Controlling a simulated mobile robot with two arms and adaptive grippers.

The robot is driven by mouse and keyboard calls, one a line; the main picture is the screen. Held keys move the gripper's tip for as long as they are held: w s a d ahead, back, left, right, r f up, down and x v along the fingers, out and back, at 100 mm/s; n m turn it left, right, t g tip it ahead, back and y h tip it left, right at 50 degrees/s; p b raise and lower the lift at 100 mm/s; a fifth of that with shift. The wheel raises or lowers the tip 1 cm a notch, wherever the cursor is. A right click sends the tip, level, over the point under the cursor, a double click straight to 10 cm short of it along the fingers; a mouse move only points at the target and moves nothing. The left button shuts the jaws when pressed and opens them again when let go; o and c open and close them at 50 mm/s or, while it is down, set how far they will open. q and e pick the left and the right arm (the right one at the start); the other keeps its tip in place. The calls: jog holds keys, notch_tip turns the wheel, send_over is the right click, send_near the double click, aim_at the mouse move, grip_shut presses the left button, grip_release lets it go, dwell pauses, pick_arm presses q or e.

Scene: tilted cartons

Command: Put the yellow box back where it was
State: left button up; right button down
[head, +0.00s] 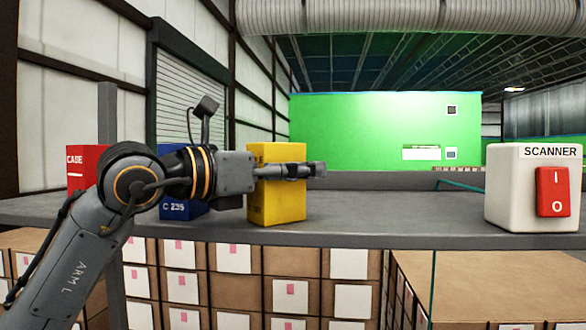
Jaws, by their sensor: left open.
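The yellow box (277,207) stands upright on the grey shelf (380,222), to the right of the blue box (181,209). My left gripper (305,171) is in front of the upper part of the yellow box, its fingers reaching toward the right past the box's edge. The gripper is open, and I cannot tell whether it touches the box. My arm hides part of the blue box and part of the red box (84,157) at the far left. My right gripper is not in view.
A white scanner (510,200) with a red switch (552,191) stands at the right end of the shelf. The shelf is clear between the yellow box and the scanner. Stacked brown cartons (290,262) fill the space below. A grey post (107,115) rises at the left.

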pick_arm(q)
jog(key=shift+r, duration=0.25)
jog(key=shift+s+a+f+b, duration=0.2)
jog(key=shift+s+a+b, duration=0.15)
jog(key=shift+a+b, duration=0.2)
jog(key=shift+s+a+f+b, duration=0.15)
jog(key=shift+s+a+b, duration=0.25)
jog(key=shift+a, duration=0.2)
jog(key=b+v, duration=0.3)
jog(key=v, duration=0.6)
jog(key=shift+a+r, duration=0.15)
jog(key=shift+r, duration=0.1)
